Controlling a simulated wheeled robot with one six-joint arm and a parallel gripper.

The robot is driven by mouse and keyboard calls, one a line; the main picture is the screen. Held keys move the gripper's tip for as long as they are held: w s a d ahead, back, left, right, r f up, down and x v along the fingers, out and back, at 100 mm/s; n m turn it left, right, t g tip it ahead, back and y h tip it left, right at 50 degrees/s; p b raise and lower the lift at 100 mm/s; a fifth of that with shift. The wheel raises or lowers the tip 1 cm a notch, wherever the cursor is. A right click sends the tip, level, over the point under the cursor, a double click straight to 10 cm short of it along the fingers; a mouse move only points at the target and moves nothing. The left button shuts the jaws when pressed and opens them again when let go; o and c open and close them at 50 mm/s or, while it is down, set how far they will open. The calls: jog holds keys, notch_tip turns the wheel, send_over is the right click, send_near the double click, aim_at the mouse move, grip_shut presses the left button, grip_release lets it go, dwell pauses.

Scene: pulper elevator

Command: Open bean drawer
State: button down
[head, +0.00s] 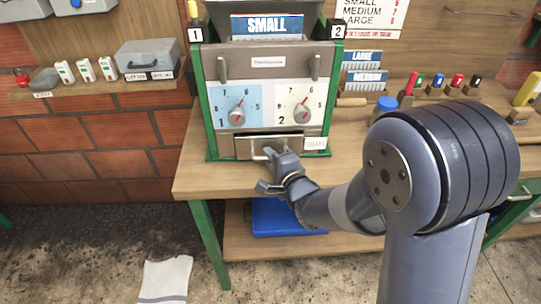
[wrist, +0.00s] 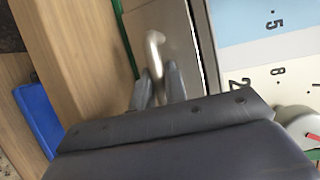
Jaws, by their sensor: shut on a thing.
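The bean drawer (head: 244,148) is the metal-fronted drawer at the bottom of the green-framed machine (head: 270,67) in the head view. In the wrist view its metal front (wrist: 178,27) fills the upper middle. Its pale bar handle (wrist: 153,52) stands out from the front. My gripper (head: 270,155) is at the drawer front, shut on the handle. Its two fingers also show in the wrist view (wrist: 158,88), one on each side of the handle's end. My gripper hides part of the drawer and handle in the head view. I cannot tell how far out the drawer stands.
The machine stands on a wooden bench (head: 205,180), with bare wood in front of it. Two dials with pointers sit above the drawer. A blue container (head: 285,215) rests on the lower shelf. A blue-capped jar (head: 383,110) stands to the right. A white cloth (head: 165,280) lies on the floor.

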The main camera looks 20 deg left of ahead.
jog(key=s+d+b, duration=0.2)
jog(key=s+d, duration=0.1)
jog(key=s, duration=0.4)
jog(key=shift+s+d, duration=0.15)
jog(key=shift+s, duration=0.2)
jog(key=c, duration=1.4)
grip_release()
jog(key=shift+c, duration=0.2)
jog(key=v, duration=1)
jog(key=shift+s+d, duration=0.25)
jog(key=shift+d, duration=0.05)
jog(key=shift+a+r, duration=0.1)
jog(key=shift+r, duration=0.05)
jog(key=x, duration=1)
jog(key=shift+w+a, duration=0.2)
jog(key=shift+w, duration=0.15)
